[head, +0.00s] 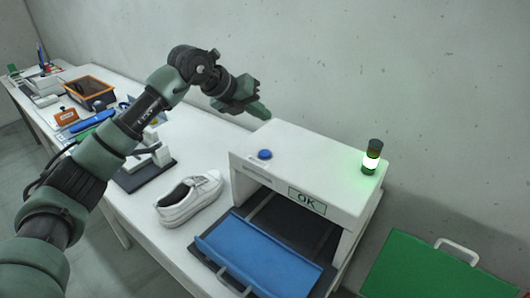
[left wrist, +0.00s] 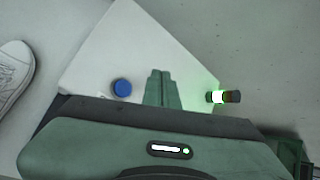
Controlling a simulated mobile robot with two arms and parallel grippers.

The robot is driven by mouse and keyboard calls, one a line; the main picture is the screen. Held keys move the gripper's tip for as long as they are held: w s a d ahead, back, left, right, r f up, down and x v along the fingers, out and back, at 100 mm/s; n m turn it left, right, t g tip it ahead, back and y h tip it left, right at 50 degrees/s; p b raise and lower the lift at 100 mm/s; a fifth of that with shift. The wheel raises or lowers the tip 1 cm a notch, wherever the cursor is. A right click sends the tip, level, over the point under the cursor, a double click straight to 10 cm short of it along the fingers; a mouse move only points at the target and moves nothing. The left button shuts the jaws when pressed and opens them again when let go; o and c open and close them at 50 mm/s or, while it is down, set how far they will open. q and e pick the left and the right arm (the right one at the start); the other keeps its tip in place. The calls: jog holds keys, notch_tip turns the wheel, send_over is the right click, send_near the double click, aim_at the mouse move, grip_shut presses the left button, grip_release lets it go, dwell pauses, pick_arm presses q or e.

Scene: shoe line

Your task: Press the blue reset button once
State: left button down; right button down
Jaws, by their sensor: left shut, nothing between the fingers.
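The blue button (head: 265,154) is on the top of the white machine (head: 320,160), near its front left edge. In the left wrist view the blue button (left wrist: 122,87) lies to the left of my fingertips, clear of them. My left gripper (head: 265,114) is shut and empty. It hangs above the back left part of the machine top, behind the button. In the left wrist view the closed fingers (left wrist: 162,76) point over the white top. My right gripper is not in view.
A lamp (head: 371,158) glows green at the machine top's right end. The front sign (head: 307,201) reads OK. A blue tray (head: 258,258) lies at the opening, with a white shoe (head: 190,198) to its left. A green panel (head: 430,268) is at right.

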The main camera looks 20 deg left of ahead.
aim_at(262, 154)
pick_arm(q)
jog(key=shift+f, duration=0.2)
notch_tip(262, 154, down, 8)
jog(key=b, duration=0.5)
jog(key=shift+f+b, duration=0.25)
jog(key=shift+b, duration=0.05)
dwell(1.5)
jog(key=shift+f+b, duration=0.35)
jog(key=shift+f+b, duration=0.4)
jog(key=shift+f, duration=0.2)
dwell(0.6)
dwell(0.3)
jog(key=shift+r+p, duration=0.6)
jog(key=shift+r, duration=0.4)
